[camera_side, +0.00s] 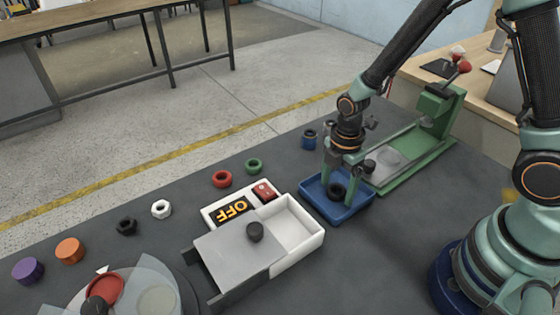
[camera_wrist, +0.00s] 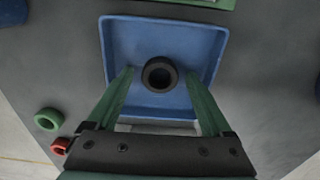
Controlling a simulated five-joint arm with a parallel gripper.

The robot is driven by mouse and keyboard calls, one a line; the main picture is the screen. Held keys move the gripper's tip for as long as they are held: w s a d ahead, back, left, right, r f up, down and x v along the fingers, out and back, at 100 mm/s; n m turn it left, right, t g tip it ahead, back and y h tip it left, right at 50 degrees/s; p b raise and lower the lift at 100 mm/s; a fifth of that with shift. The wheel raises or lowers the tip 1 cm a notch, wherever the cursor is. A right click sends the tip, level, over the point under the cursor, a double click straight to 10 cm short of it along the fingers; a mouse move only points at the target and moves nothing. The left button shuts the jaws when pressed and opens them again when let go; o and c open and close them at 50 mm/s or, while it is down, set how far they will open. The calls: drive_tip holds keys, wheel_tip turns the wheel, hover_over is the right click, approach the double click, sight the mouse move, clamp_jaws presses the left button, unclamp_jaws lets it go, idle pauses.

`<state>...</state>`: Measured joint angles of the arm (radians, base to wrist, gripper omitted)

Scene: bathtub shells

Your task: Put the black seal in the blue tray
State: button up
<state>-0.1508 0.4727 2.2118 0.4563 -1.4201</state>
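The black seal (camera_side: 337,191) is a thick dark ring. It lies in the blue tray (camera_side: 322,205), near the middle of its floor in the wrist view, where the seal (camera_wrist: 159,88) shows its open hole and the tray (camera_wrist: 125,45) shows its raised walls. My gripper (camera_side: 338,200) is low over the tray. Its two green fingers stand apart on either side of the seal, with a gap to it on both sides in the wrist view (camera_wrist: 160,74). The gripper is open and holds nothing.
A white box (camera_side: 310,240) with a grey sliding lid (camera_side: 232,252) and black knob (camera_side: 255,231) stands left of the tray. A green fixture (camera_side: 420,150) is behind right. Green (camera_side: 253,166) and red (camera_side: 222,179) rings and a blue part (camera_side: 309,140) lie nearby.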

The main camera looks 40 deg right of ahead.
wheel_tip(320, 180, up, 12)
drive_tip(key=r, duration=0.1)
wheel_tip(320, 180, up, 6)
drive_tip(key=m+t, duration=0.3)
drive_tip(key=m, duration=0.5)
hover_over(337, 189)
drive_tip(key=s+d, duration=0.1)
drive_tip(key=d, duration=0.1)
drive_tip(key=s+d+r+m+t, duration=0.2)
drive_tip(key=r+m, duration=0.3)
drive_tip(key=m, duration=0.5)
drive_tip(key=shift+s+d+t, duration=0.3)
drive_tip(key=shift+s+d, duration=0.15)
drive_tip(key=shift+s, duration=0.3)
drive_tip(key=shift+r, duration=0.1)
